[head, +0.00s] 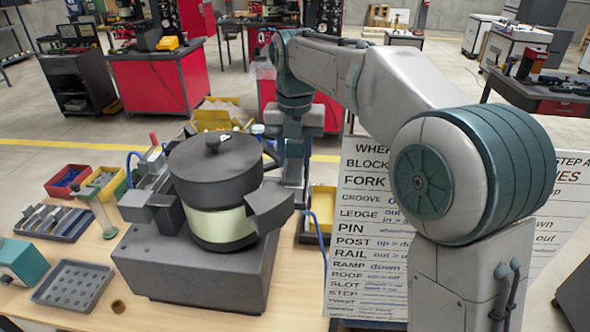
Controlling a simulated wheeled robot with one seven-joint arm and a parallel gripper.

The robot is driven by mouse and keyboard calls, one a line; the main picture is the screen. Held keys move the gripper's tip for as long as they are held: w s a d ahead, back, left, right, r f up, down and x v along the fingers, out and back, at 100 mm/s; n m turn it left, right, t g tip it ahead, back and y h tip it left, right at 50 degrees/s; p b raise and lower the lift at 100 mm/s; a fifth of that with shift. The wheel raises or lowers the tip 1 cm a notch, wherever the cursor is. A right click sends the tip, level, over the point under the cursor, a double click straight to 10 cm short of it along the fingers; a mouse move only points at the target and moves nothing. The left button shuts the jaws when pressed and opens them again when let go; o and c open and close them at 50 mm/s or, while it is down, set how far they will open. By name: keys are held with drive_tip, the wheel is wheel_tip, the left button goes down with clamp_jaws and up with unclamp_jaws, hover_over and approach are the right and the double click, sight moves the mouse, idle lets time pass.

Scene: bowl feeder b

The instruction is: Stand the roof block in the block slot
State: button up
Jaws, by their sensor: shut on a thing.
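My gripper (299,133) points down behind the right side of the dark bowl feeder (190,275), at the far side of the table. Its fingertips are mostly hidden by the feeder and its side box. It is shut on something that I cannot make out. I cannot pick out the roof block or the block slot in this view.
The feeder's dark lidded bowl (215,165) stands between my body and the gripper. A grey tray with holes (72,285), a small brown piece (118,306) and a sorting tray (45,222) lie at left. A lettered sign board (365,260) stands at right.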

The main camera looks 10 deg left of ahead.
sight(295, 142)
drive_tip(key=shift+f, duration=2)
drive_tip(key=shift+f, duration=0.2)
drive_tip(key=o, duration=1.1)
drive_tip(key=shift+o, duration=0.2)
drive_tip(key=shift+r, duration=0.15)
wheel_tip(295, 142, up, 12)
drive_tip(key=shift+r+p, duration=0.1)
drive_tip(key=shift+p, duration=0.2)
